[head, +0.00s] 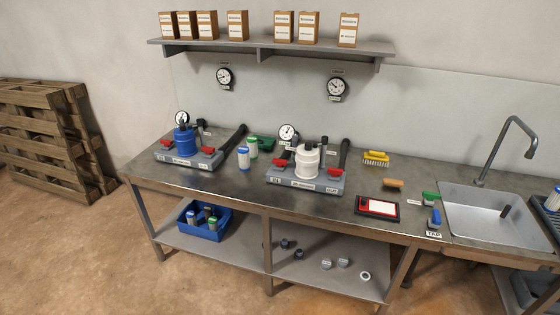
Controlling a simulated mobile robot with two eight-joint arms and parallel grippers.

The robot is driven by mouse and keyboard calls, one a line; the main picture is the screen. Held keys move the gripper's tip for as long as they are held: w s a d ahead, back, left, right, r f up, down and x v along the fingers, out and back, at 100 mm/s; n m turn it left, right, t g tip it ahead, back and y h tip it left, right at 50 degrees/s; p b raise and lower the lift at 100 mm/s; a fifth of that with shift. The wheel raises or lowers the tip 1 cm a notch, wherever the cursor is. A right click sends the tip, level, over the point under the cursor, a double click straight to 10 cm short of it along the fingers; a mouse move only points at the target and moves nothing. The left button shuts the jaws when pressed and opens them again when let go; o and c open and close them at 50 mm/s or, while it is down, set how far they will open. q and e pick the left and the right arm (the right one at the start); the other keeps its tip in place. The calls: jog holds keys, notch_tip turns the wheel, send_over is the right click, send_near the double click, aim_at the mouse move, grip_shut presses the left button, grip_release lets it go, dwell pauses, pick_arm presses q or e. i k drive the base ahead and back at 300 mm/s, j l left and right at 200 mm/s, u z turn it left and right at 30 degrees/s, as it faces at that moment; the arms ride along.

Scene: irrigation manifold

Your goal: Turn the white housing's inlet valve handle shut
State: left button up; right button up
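The white housing (307,162) stands upright on a grey base (303,183) in the middle of the bench, in the head view. A red handle (278,174) sits at the base's left end, above a small label that seems to read IN. Another red handle (334,175) sits at the right end, above a label that seems to read OUT. The handles are too small to tell whether their valves are open or shut. A pressure gauge (287,132) rises behind the left handle. Neither of my grippers is in view.
A blue housing (184,141) on a similar base stands to the left, with white and green canisters (244,158) between. A red-and-black tray (378,207), brushes and a sink (495,214) lie right. A shelf (270,46) with boxes hangs above. Bench front is mostly clear.

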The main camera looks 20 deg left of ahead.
aim_at(279, 163)
jog(key=i+u, duration=0.1)
jog(key=u, duration=0.65)
jog(key=i+l+u, duration=0.1)
jog(key=i+u, duration=0.2)
jog(key=i+l+u, duration=0.25)
jog(key=i, duration=0.2)
jog(key=i+l+u, duration=0.3)
jog(key=i+l, duration=0.25)
jog(key=i, duration=0.15)
jog(key=i+l, duration=0.25)
jog(key=i+u, duration=0.05)
jog(key=i, duration=0.05)
